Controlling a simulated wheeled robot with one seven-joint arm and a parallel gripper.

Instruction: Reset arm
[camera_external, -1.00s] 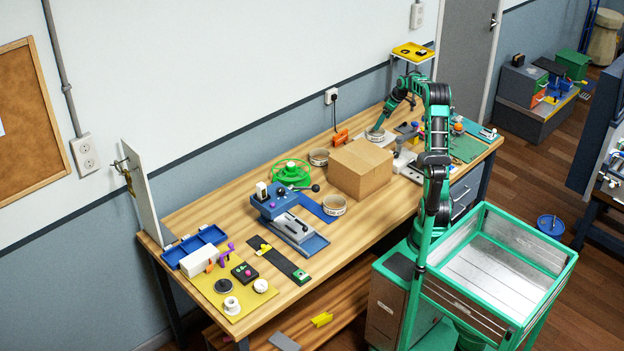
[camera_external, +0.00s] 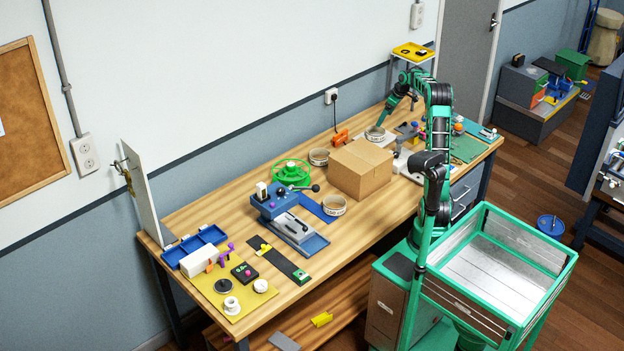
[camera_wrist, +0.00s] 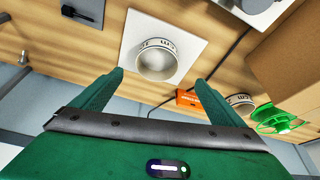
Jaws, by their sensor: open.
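My gripper (camera_external: 384,118) is at the far part of the workbench, just above a pale round dish with dark print (camera_external: 375,135). In the wrist view the two green fingers of my gripper (camera_wrist: 158,78) are spread apart with nothing between their tips. The dish (camera_wrist: 158,54) shows beyond the fingertips, on a white square plate (camera_wrist: 186,27), and is apart from the fingers. My arm rises from the base at the bench's front right and bends over the bench.
A cardboard box (camera_external: 360,168) stands near my gripper, with an orange block (camera_external: 340,137) and another printed dish (camera_external: 318,157) beside it. A green wheel (camera_external: 291,173) and blue clamp fixture (camera_external: 288,213) lie farther left. A yellow tray stand (camera_external: 412,51) is behind.

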